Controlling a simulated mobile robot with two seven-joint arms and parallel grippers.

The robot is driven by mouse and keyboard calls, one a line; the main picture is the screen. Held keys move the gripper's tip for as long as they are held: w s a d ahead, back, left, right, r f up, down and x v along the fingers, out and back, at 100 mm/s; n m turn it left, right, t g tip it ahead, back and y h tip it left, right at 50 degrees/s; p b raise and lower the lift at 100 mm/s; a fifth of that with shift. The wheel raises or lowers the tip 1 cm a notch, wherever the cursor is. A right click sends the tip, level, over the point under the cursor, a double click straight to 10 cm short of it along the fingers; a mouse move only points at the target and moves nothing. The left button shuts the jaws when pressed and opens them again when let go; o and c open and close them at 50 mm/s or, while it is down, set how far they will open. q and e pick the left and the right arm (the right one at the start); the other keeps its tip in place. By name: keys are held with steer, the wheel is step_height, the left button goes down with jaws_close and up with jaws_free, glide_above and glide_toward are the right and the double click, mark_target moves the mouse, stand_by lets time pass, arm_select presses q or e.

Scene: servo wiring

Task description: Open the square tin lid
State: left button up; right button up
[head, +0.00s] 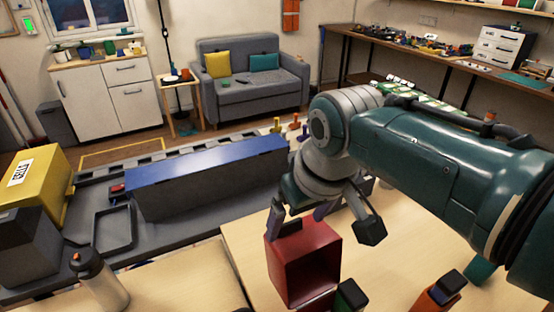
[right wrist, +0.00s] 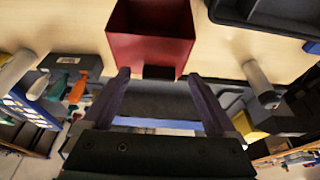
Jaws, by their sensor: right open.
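A red square box (head: 304,262), which looks like the tin, stands on the light wooden table, its hollow side showing in the head view. A black tab (head: 290,227) sits at its far edge. In the right wrist view the red box (right wrist: 150,40) is ahead, and its black tab (right wrist: 158,73) shows between the fingertips. I cannot tell a separate lid. My right gripper (head: 300,216) is open at the tab, one purple finger on each side; whether they touch it is unclear. It also shows in the right wrist view (right wrist: 158,76). My left gripper is not in view.
A long box with a blue top (head: 205,170) lies on the grey surface beyond the table. A grey bottle (head: 100,280) and a yellow box (head: 38,182) stand at left. Orange (head: 436,298) and green (head: 351,296) handled items stand close to the red box.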

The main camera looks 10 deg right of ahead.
steer(key=shift+s+r, duration=0.1)
steer(key=shift+r, duration=0.25)
steer(key=p+v, duration=0.3)
steer(key=v, duration=0.6)
steer(key=shift+d+r, duration=0.1)
